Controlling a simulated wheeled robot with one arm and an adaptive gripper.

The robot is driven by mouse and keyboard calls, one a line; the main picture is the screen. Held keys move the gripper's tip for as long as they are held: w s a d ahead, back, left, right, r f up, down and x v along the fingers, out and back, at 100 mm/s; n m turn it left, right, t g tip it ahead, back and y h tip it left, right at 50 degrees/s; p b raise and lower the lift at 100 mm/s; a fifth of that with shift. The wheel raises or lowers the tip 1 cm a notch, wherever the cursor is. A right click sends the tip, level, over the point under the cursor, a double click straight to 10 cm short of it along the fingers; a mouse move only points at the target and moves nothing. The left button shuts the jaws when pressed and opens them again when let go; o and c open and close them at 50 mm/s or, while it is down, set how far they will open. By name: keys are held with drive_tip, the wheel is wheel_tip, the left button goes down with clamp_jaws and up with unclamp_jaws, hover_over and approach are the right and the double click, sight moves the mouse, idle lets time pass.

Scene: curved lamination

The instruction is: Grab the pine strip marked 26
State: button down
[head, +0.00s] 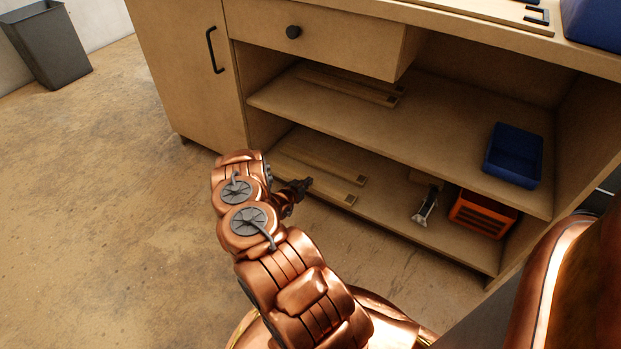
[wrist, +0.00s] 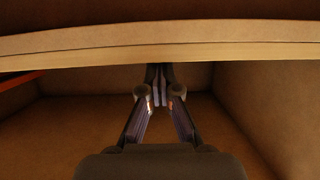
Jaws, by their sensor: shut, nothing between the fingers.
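Light wooden strips with small dark end marks lie in an open cabinet. In the head view, a pair lies on the upper shelf (head: 348,88) and more lie on the lower shelf (head: 318,177). The numbers are too small to read, so I cannot tell which strip is 26. My gripper (head: 305,184) is at the front of the lower shelf, left of the strips' near ends. In the wrist view my gripper (wrist: 160,78) is shut and empty, with its fingertips at a wooden board edge (wrist: 160,48). No strip is clear in the wrist view.
A drawer (head: 318,40) above the shelves stands pulled out. A blue bin (head: 513,155) sits on the upper shelf. An orange crate (head: 483,214) and a clamp-like tool (head: 424,205) are on the lower shelf. The floor at left is clear up to a grey bin (head: 48,45).

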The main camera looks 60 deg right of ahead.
drive_tip(key=shift+s+p+v, duration=0.2)
drive_tip(key=shift+p+v, duration=0.3)
drive_tip(key=shift+v, duration=0.9)
